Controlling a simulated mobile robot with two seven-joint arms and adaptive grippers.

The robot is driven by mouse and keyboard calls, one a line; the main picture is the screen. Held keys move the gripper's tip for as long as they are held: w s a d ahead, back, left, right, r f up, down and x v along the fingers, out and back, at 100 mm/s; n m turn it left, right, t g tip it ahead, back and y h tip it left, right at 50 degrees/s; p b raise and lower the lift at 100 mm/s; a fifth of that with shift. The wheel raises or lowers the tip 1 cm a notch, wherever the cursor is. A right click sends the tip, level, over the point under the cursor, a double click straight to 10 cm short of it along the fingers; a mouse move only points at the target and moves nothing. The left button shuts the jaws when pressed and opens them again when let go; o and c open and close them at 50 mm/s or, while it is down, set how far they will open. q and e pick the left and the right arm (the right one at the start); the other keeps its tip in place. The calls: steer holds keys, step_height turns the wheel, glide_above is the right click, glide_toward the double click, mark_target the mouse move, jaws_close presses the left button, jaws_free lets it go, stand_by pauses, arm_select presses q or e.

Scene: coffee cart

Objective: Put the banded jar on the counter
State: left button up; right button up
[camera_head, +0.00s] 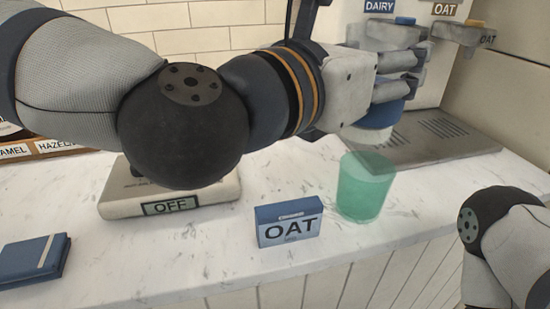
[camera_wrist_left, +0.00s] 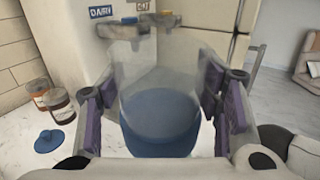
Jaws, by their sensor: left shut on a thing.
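The banded jar (camera_head: 388,113) shows in the head view as a blue band above a pale base, partly hidden by my left gripper. My left gripper (camera_head: 400,85) is shut on it, at the front left of the metal drip tray. In the left wrist view the jar (camera_wrist_left: 160,120) looks see-through with a blue lower part, between the two purple-padded fingers (camera_wrist_left: 160,112). I cannot tell whether its base touches anything. The white marble counter (camera_head: 190,262) runs below. My right arm shows at the right edge; its gripper is out of view.
A green see-through cup (camera_head: 365,187) and an OAT carton (camera_head: 289,222) stand near the front edge. A scale marked OFF (camera_head: 170,204) and a blue notebook (camera_head: 32,260) lie left. The drip tray (camera_head: 435,140) is behind.

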arm_select(q)
steer(key=w+a+f+b, duration=0.1)
steer(key=w+a+f, duration=0.1)
steer(key=w+f, duration=0.1)
steer(key=w+a+f, duration=0.3)
steer(key=w+f, duration=0.1)
steer(key=f, duration=0.1)
steer(key=w+a+f+b, duration=0.1)
steer(key=w+a+f, duration=0.2)
steer(key=w+f, duration=0.1)
steer(key=shift+a+f+b, duration=0.2)
steer(key=shift+f+b, duration=0.15)
steer(key=shift+f, duration=0.05)
arm_select(e)
steer(key=shift+g, duration=0.6)
steer(key=s+f, duration=0.3)
steer(key=shift+d+f, duration=0.1)
arm_select(q)
steer(key=shift+f, duration=0.25)
steer(key=o, duration=1.6)
steer(key=shift+o, duration=0.2)
arm_select(e)
steer(key=shift+s+f, duration=0.1)
